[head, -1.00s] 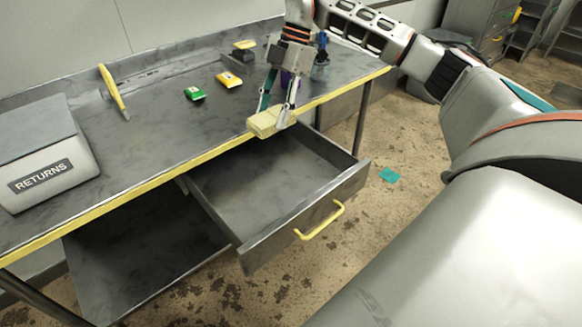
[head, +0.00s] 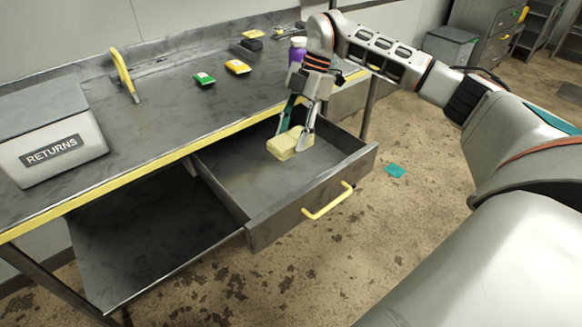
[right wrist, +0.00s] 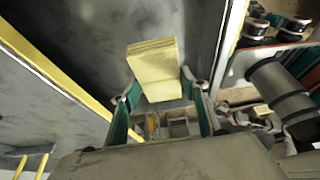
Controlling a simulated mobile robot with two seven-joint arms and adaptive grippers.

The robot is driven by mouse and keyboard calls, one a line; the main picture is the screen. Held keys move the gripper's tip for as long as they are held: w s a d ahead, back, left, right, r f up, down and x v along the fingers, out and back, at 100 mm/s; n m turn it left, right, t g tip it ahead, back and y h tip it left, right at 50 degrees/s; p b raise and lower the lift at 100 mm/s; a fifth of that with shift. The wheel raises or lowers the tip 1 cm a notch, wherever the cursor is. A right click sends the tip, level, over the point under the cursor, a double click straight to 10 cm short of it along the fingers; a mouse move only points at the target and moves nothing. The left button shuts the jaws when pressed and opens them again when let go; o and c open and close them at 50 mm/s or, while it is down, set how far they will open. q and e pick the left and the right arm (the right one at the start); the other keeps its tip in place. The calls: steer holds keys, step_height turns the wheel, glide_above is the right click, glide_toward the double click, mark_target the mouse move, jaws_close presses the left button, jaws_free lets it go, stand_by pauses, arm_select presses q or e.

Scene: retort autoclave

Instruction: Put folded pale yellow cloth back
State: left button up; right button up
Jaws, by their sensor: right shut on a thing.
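The folded pale yellow cloth (head: 284,147) is a small thick block held by my right gripper (head: 292,140). The gripper is shut on it, pointing down over the open drawer (head: 253,232). In the head view the cloth appears inside the drawer's outline, towards its back right; I cannot tell whether it touches the drawer floor. In the right wrist view the cloth (right wrist: 155,66) sits between the two fingers (right wrist: 160,110), with the grey drawer interior behind it. The drawer holds nothing else that I can see. My left gripper is not in view.
The bench (head: 160,115) has a yellow front edge. On it are a RETURNS box (head: 50,135), a yellow curved handle (head: 123,72), green (head: 204,79) and yellow (head: 238,67) packets, and a purple bottle (head: 298,50).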

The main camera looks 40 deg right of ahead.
step_height(320, 180, down, 7)
steer(key=shift+r+b, duration=0.15)
steer(key=shift+b, duration=0.3)
step_height(320, 180, down, 4)
steer(key=shift+b, duration=0.4)
steer(key=shift+f, duration=0.2)
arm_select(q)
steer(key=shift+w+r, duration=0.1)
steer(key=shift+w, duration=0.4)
arm_select(e)
steer(key=shift+r, duration=0.1)
steer(key=o, duration=1.1)
steer(key=shift+c, duration=0.2)
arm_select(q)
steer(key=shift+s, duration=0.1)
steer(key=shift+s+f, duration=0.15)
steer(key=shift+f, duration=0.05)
